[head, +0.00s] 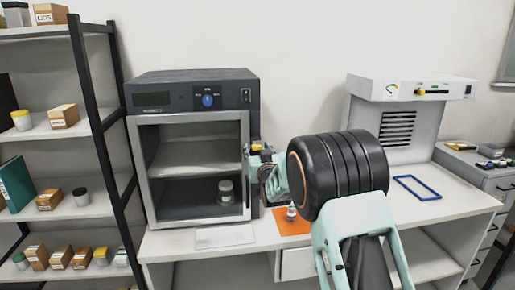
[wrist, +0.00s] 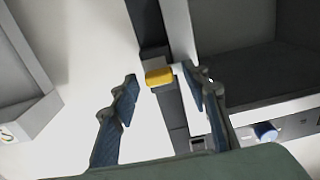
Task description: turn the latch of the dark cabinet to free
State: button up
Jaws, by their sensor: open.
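The dark cabinet (head: 192,76) stands on the bench with its silver-framed glass door (head: 147,170) in front. Its yellow latch (head: 257,147) sits at the right edge of the door. In the wrist view the latch (wrist: 159,77) is a short yellow block on a dark strip beside the door frame. My gripper (head: 259,163) is at the cabinet's right edge. In the wrist view its open fingers (wrist: 160,84) lie on either side of the latch with gaps showing. Whether a finger touches it I cannot tell. My wrist and arm hide part of the bench.
A jar (head: 225,190) stands inside the cabinet. An orange mat (head: 289,228) with a small object lies on the bench right of it. A grey-white instrument (head: 365,120) and a blue frame (head: 417,187) are farther right. A loaded shelf rack (head: 96,110) stands at left.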

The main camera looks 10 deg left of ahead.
grip_shut()
dwell(0.4)
